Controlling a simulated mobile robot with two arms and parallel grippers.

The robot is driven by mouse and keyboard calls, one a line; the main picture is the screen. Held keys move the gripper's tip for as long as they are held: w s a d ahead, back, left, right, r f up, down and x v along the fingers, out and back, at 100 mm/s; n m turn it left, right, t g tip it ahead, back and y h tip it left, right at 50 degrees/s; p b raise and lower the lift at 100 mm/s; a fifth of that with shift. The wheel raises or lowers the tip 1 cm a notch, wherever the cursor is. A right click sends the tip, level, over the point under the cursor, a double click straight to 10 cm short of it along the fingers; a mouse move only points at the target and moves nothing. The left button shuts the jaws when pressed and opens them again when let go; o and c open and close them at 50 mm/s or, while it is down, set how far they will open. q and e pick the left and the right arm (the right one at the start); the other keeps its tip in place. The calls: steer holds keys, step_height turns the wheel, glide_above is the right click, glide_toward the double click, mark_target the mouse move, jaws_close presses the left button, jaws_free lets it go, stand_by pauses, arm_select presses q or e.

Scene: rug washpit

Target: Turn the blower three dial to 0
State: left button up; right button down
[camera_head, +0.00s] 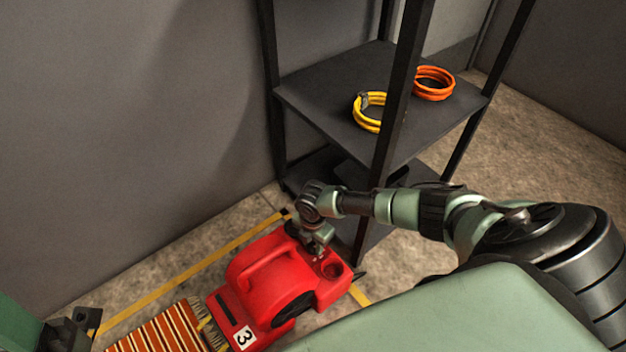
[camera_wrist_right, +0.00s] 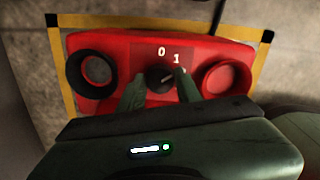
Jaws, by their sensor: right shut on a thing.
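The red blower marked 3 (camera_head: 265,272) stands on the floor, with a black side vent and a moulded handle. Its black dial (camera_wrist_right: 160,78) sits on a dark panel between two round ports, below the printed 0 and 1. A pale line on the dial appears to point up and right, toward the 1 side. My right gripper (camera_head: 318,248) reaches down onto the blower's top; in the wrist view its two fingers (camera_wrist_right: 160,88) are shut on the dial from both sides. A dark part of my left arm's end (camera_head: 72,332) shows at the lower left; its jaws are unclear.
A dark metal shelf rack (camera_head: 330,98) stands just behind the blower, holding a yellow coil (camera_head: 368,124) and an orange coil (camera_head: 434,97). A striped rug (camera_head: 165,333) lies at the blower's front. Yellow tape (camera_head: 190,262) marks the floor near the grey wall.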

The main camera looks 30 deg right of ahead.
steer(key=n, duration=0.4)
steer(key=shift+a+n, duration=0.1)
steer(key=shift+n, duration=2.5)
steer(key=shift+s, duration=0.1)
steer(key=c, duration=1)
jaws_free()
steer(key=shift+r, duration=0.1)
